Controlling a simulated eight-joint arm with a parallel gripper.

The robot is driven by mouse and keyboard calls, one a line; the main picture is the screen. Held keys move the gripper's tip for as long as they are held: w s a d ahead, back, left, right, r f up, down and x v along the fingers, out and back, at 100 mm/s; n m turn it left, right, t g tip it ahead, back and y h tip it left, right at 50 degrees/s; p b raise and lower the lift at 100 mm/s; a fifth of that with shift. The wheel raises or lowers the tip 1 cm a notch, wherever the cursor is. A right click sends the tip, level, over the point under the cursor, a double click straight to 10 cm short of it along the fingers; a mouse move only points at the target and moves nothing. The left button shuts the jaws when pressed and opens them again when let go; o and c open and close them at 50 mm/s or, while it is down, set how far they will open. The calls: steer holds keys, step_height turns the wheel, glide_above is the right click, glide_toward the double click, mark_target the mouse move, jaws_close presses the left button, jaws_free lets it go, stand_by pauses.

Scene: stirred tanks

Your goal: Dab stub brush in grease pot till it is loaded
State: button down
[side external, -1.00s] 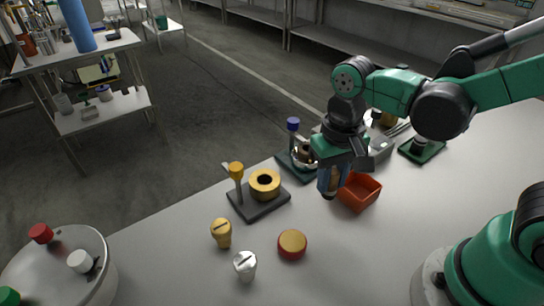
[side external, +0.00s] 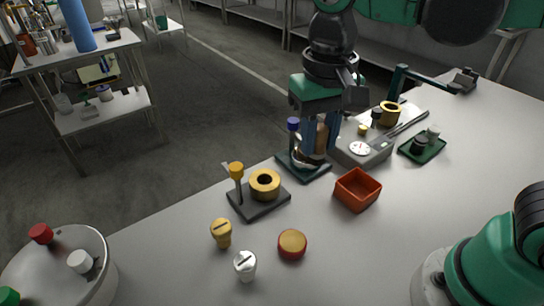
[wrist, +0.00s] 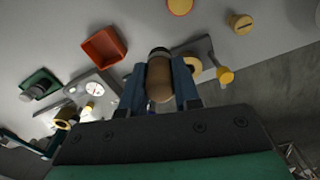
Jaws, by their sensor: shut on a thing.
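My gripper (side external: 320,138) is shut on the stub brush (side external: 321,136), a stubby brown piece upright between the blue fingers. In the wrist view the brush (wrist: 160,80) shows a dark band at its far end. My gripper is over a dark stand (side external: 317,172) with a blue-topped post and a silver ring-like part (side external: 303,161). The brush's lower end is close to that part; I cannot tell whether they touch. A low round red pot with a yellow top (side external: 292,243), which looks like the grease pot, stands apart at the front of the table.
A red tray (side external: 357,190) is right of my gripper. A grey dial scale (side external: 365,152) and a green tray (side external: 424,149) lie behind it. A second stand (side external: 248,208) holds a yellow ring. Yellow (side external: 222,233) and silver (side external: 245,265) plugs stand in front.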

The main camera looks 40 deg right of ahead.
steer(key=shift+s+a+f, duration=0.3)
steer(key=shift+a+f, duration=0.5)
steer(key=shift+f, duration=1.3)
steer(key=shift+s+a+f, duration=0.35)
steer(key=shift+a+f, duration=0.45)
steer(key=shift+f, duration=1.25)
steer(key=shift+s+a+f, duration=0.3)
steer(key=shift+a+f, duration=0.5)
steer(key=shift+f, duration=1.3)
steer(key=shift+f, duration=0.55)
steer(key=shift+r, duration=0.1)
step_height(320, 180, up, 7)
